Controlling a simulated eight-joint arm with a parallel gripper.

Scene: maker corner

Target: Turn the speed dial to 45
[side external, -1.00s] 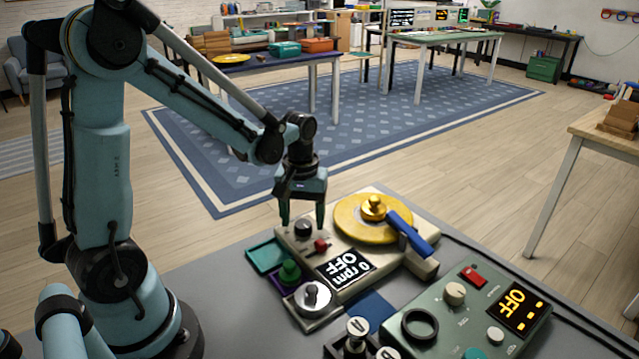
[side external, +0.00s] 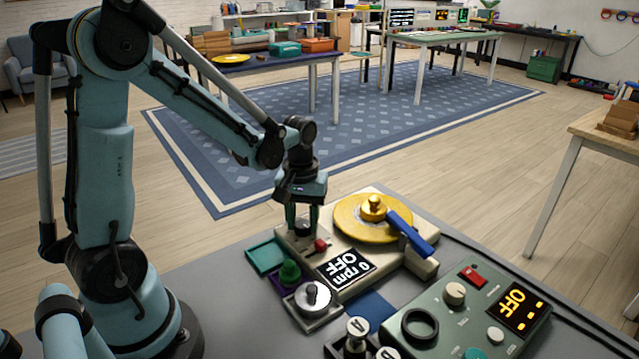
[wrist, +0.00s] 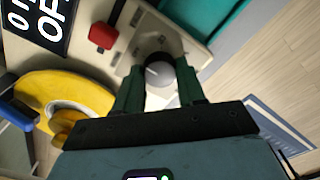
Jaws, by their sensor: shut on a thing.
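The speed dial (wrist: 158,72) is a dark round knob with a pale pointer mark, on the cream turntable unit. In the side external view the dial (side external: 302,228) sits at the unit's near left corner, partly hidden by the fingers. My gripper (side external: 302,225) points straight down over it. In the wrist view my gripper (wrist: 158,85) has its green fingers on either side of the dial, shut on it. The unit's display (side external: 346,267) reads "0 rpm OFF". A red switch (side external: 321,246) sits beside the dial.
A yellow platter (side external: 350,222) with a brass knob and a blue arm (side external: 410,231) stand right of my gripper. A green control box (side external: 470,318) reads OFF at the right.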

